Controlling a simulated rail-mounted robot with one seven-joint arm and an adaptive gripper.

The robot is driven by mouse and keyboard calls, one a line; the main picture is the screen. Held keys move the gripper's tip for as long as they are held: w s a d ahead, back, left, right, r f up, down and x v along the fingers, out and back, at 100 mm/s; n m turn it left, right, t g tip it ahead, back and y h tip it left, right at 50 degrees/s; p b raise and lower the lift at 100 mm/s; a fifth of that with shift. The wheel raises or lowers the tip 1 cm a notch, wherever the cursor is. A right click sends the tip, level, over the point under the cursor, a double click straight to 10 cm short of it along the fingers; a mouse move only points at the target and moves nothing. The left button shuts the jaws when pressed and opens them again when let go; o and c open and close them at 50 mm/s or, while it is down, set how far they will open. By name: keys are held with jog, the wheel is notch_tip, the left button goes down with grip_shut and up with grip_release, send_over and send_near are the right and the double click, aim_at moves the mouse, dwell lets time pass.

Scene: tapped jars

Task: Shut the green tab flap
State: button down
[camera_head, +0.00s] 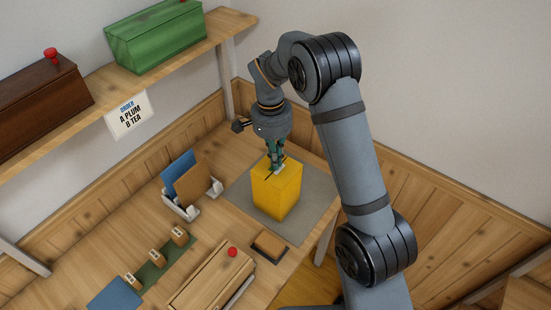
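A yellow box (277,191) stands upright on a grey mat (313,207) at the right end of the table. My gripper (275,171) points down at its top, with the fingertips at or just above the top face. I cannot tell whether they touch it. The fingers are close together, but their gap is too small to judge. Dark lines and a small pale patch show on the box top around the fingertips. No green tab or flap can be made out; the gripper covers part of the top.
A white holder (190,207) with blue and brown boards stands left of the mat. A brown block (269,245) lies by the mat's front edge. A wooden box (212,278) with a red knob is in front. A shelf above carries green (157,38) and brown (38,103) boxes.

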jog(key=shift+r+p, duration=0.45)
jog(key=shift+r, duration=0.35)
notch_tip(320, 180, up, 14)
jog(key=p, duration=0.1)
jog(key=shift+f+p, duration=0.25)
jog(key=shift+p, duration=0.05)
jog(key=shift+f, duration=0.1)
notch_tip(320, 180, down, 15)
jog(key=b, duration=0.3)
jog(key=shift+f, duration=0.1)
